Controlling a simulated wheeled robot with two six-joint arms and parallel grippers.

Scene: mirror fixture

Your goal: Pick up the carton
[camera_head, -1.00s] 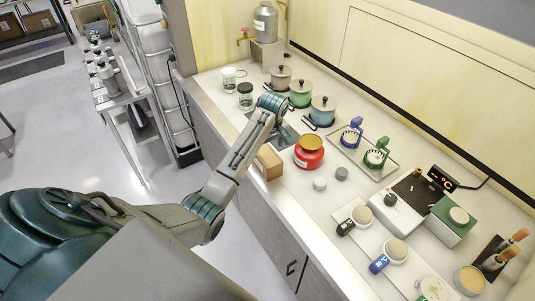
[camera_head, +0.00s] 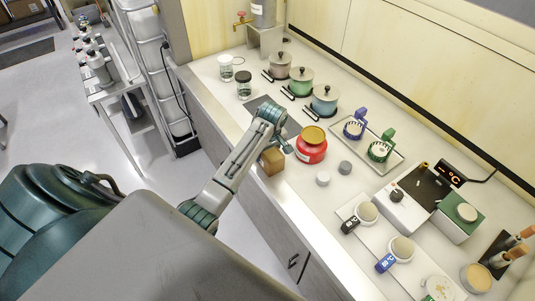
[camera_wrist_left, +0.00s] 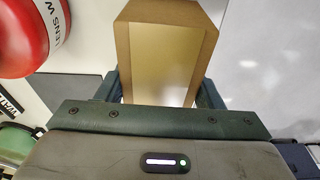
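The carton is a small brown box (camera_head: 271,161) at the front edge of the counter, left of the red jar in the head view. In the left wrist view the carton (camera_wrist_left: 165,55) fills the space between the two fingers of my left gripper (camera_wrist_left: 162,88). The fingers lie close along both its sides; whether they press on it is unclear. In the head view the left gripper (camera_head: 280,145) is over the carton and partly hides it. I cannot tell whether the carton is off the counter. My right gripper is not in view.
A red jar (camera_head: 311,152) with a gold lid stands close to the right of the gripper. Several lidded pots, including a blue one (camera_head: 324,101), stand behind. Two small pucks (camera_head: 323,179) lie on the counter at right. Floor shows beyond the counter's front edge.

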